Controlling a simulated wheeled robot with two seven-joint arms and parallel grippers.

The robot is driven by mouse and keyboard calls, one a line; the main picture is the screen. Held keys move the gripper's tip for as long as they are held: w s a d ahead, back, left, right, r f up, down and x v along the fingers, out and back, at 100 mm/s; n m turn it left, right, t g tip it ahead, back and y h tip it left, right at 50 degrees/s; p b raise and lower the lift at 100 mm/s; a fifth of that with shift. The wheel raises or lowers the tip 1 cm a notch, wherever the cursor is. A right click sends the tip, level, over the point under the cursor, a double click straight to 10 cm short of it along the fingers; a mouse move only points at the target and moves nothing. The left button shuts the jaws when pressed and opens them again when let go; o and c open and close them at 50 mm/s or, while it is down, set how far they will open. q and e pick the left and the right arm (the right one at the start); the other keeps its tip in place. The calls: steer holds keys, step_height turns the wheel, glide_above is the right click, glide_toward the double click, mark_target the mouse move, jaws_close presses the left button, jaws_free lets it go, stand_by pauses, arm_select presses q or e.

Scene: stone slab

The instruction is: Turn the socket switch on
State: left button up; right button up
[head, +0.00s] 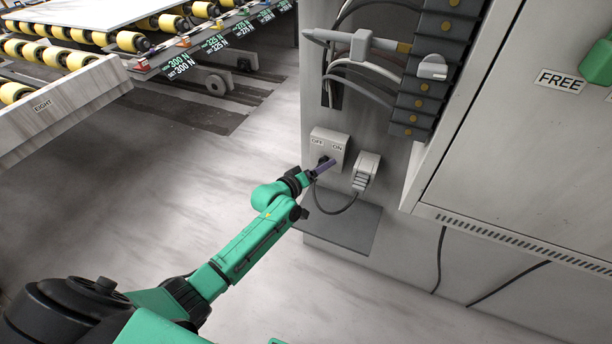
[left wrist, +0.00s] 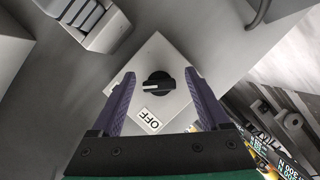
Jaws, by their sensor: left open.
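The socket switch is a pale box (head: 330,143) on the wall panel, with OFF and ON labels on its upper part in the head view. My left gripper (head: 325,168) is at the box's front and partly hides its lower part. In the left wrist view the black rotary knob (left wrist: 158,86) sits between my two open fingers, apart from both. Its white mark points left in that picture. My right gripper is out of view.
A grey plug unit (head: 366,170) with a cable stands right of the switch box. A dark shelf (head: 345,225) juts out below. Dark stacked modules (head: 425,85) and cables are above. A white cabinet (head: 520,130) is at right, a roller conveyor (head: 60,55) at left.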

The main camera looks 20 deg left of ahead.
arm_select(q)
steer(key=p+v, duration=0.1)
steer(key=v, duration=1.2)
steer(key=shift+s, duration=0.15)
